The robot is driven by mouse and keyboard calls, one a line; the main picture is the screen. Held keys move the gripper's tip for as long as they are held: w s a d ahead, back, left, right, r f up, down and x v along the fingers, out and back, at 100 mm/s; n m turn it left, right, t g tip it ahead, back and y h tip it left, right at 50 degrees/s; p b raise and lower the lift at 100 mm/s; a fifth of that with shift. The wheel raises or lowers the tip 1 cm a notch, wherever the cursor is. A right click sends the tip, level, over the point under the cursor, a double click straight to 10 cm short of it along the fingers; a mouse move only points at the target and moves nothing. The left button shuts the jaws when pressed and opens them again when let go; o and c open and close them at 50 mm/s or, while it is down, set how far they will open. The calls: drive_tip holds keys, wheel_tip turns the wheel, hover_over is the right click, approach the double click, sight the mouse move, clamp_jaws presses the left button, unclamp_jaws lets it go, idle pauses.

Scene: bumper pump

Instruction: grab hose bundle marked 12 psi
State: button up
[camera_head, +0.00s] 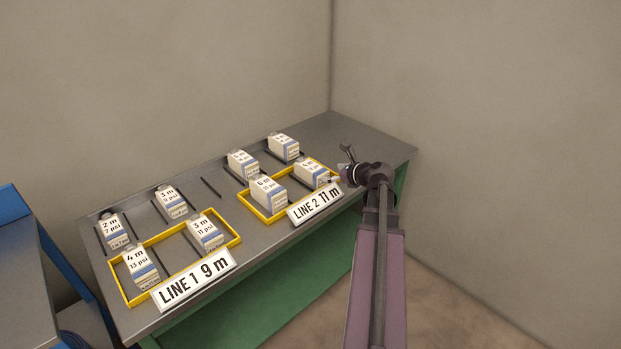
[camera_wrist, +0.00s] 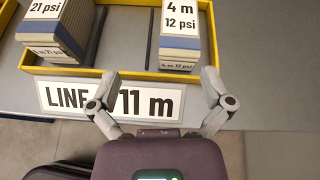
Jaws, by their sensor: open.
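The hose bundle marked 4 m, 12 psi (camera_wrist: 181,31) is a white block with a blue band. It stands in the right part of the yellow frame (camera_wrist: 215,74) behind the LINE 2 11 m sign. In the head view the same bundle (camera_head: 309,172) stands at the right end of that frame, its label too small to read fully. My gripper (camera_wrist: 160,76) is open and empty, on the near side of the bundle, which lies ahead and slightly right of the fingertips' middle. In the head view my gripper (camera_head: 342,166) is just right of the bundle.
A 21 psi bundle (camera_wrist: 54,31) shares the LINE 2 frame, left of a dark divider. The LINE 2 sign (camera_wrist: 110,98) lies in front. Two bundles stand behind the frame. The LINE 1 frame (camera_head: 166,296) holds two bundles, with two behind. Bare table (camera_head: 350,135) lies back right.

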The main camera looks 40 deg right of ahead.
drive_tip(key=shift+s+d+r+m+t+h, duration=0.15)
drive_tip(key=shift+s+d+m, duration=0.1)
drive_tip(key=shift+d+m, duration=0.25)
drive_tip(key=shift+s+d+f+m+t+h, duration=0.15)
drive_tip(key=shift+s+d+m, duration=0.15)
drive_tip(key=shift+d, duration=0.35)
drive_tip(key=shift+w+r, duration=0.1)
drive_tip(key=b, duration=0.3)
approach(313, 168)
drive_tip(key=x, duration=0.4)
drive_tip(key=shift+w, duration=0.65)
drive_tip(key=shift+b, duration=0.3)
